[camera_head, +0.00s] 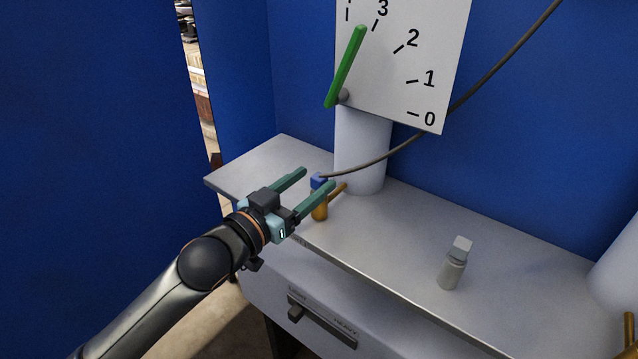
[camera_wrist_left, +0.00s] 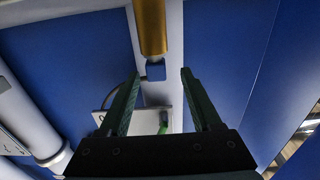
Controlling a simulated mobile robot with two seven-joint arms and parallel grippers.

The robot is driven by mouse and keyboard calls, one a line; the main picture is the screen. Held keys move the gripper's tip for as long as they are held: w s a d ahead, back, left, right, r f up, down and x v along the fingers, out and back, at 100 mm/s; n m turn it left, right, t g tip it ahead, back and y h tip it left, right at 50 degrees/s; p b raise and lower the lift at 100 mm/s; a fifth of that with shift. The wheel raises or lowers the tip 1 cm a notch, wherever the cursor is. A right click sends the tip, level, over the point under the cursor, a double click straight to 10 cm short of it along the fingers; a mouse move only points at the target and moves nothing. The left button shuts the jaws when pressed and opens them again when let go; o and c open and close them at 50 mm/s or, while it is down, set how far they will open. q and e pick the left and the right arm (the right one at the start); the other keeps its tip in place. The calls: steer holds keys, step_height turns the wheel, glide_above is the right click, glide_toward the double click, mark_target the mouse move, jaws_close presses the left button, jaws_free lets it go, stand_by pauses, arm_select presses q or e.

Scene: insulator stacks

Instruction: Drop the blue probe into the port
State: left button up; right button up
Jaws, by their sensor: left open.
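The blue probe (camera_head: 318,180) shows as a small blue block with a dark cable. It sits on top of an upright gold cylinder (camera_head: 319,208) with a short side arm, near the shelf's front edge. In the left wrist view the blue block (camera_wrist_left: 155,71) is at the end of the gold cylinder (camera_wrist_left: 151,28), between the fingertips in the picture. My left gripper (camera_head: 320,177) is open, one finger on each side of the block in the picture; I cannot tell whether they touch. I cannot make out which fitting is the port. My right gripper is out of view.
A grey post with a block top (camera_head: 452,268) stands on the grey shelf (camera_head: 400,250). A white column (camera_head: 362,150) carries a dial board (camera_head: 400,70) with a green needle (camera_head: 346,65). The cable (camera_head: 475,85) rises right. A slider (camera_head: 320,322) is on the front.

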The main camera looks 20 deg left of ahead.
arm_select(q)
steer(key=shift+d+f+p+x, duration=0.1)
steer(key=shift+f+p+x, duration=0.05)
steer(key=shift+x, duration=1.3)
steer(key=shift+d+f+p+x, duration=0.1)
steer(key=shift+f+p+x, duration=0.05)
steer(key=shift+x, duration=1.25)
steer(key=shift+s, duration=0.15)
steer(key=shift+c, duration=0.2)
jaws_close()
